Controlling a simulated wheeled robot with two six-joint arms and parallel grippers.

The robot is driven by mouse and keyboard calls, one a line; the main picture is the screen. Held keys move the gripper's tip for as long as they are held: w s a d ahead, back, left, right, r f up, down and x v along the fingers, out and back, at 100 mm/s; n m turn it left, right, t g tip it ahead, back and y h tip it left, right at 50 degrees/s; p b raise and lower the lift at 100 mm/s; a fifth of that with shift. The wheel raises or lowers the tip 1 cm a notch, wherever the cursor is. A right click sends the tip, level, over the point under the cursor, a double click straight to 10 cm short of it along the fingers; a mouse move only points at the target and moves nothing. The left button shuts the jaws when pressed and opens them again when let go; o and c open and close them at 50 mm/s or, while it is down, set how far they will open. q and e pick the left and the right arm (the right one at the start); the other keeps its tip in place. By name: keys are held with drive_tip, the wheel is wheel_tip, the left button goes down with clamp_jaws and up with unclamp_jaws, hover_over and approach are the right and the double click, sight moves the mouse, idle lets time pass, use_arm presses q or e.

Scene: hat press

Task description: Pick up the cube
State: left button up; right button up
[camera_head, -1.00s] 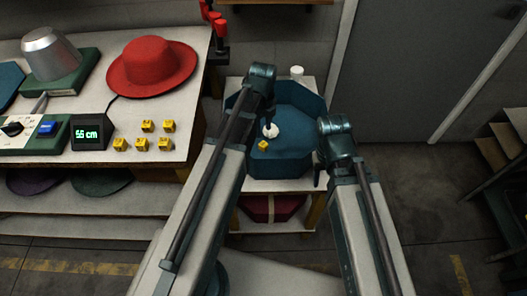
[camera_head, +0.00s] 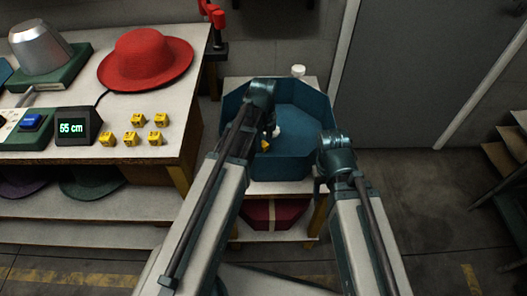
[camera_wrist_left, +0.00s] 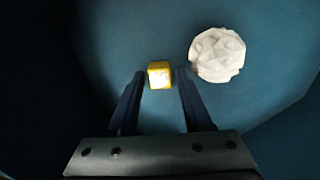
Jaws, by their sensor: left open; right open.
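A small yellow cube (camera_head: 265,146) lies on the floor of the blue eight-sided box (camera_head: 290,160). My left gripper (camera_head: 267,138) is open and reaches down into the box, partly covering the cube in the head view. A white crumpled ball (camera_wrist_left: 217,55) lies just right of the cube; it also shows in the head view (camera_head: 277,132). My right gripper (camera_head: 318,184) is open by the box's right side, mostly hidden by its arm.
Several yellow cubes (camera_head: 132,138) stand on the table at left, beside a display (camera_head: 77,127) reading 55 cm. A red hat (camera_head: 146,58) lies behind them. A white lidded cup (camera_head: 298,71) stands behind the box. The box walls surround my left gripper.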

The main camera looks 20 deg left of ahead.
use_arm(q)
drive_tip(key=shift+f, duration=0.15)
use_arm(e)
drive_tip(key=shift+f, duration=0.15)
use_arm(q)
clamp_jaws()
